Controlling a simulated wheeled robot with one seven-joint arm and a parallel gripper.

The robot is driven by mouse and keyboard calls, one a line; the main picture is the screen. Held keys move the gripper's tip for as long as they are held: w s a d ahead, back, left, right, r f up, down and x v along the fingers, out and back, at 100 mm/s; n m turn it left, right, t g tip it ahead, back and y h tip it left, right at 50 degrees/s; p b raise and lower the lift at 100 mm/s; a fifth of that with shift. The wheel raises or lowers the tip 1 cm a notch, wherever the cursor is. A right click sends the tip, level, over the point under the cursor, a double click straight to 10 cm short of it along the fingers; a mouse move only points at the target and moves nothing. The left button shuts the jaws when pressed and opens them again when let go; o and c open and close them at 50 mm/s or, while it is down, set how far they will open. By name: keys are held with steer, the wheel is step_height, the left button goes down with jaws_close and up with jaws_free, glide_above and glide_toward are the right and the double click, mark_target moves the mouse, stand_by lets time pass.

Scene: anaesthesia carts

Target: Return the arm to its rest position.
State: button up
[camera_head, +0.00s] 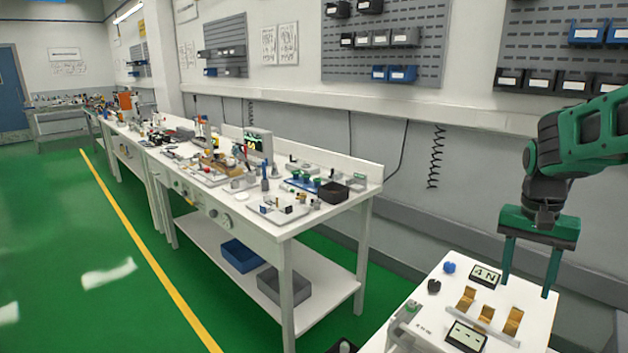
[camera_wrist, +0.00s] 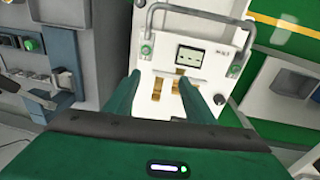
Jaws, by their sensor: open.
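My gripper (camera_head: 528,270) is green with two straight fingers, and it hangs pointing down above a white cart top (camera_head: 440,283) at the lower right of the head view. The fingers are spread apart with nothing between them. In the wrist view my gripper (camera_wrist: 157,92) is also open and empty, with the cart beyond the fingertips. Several brass-coloured brackets (camera_head: 487,314) stand on the cart, and they show between and beside the fingers in the wrist view (camera_wrist: 157,88). My green arm comes in from the right edge of the head view.
The cart carries a display reading "4 N" (camera_head: 485,276), a second display (camera_head: 466,336), a blue knob (camera_head: 449,267) and a black knob (camera_head: 434,286). A long cluttered workbench (camera_head: 285,228) stands to the left along the wall. Green floor (camera_head: 90,270) lies open farther left.

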steer(key=s+a+f+n, duration=0.1)
steer(key=s, duration=1)
steer(key=s+a+f+n+y, duration=0.1)
steer(key=s+f, duration=0.1)
steer(key=s, duration=0.9)
steer(key=shift+a, duration=0.2)
steer(key=shift+w+f, duration=0.3)
steer(key=shift+w, duration=0.3)
steer(key=shift+c, duration=0.3)
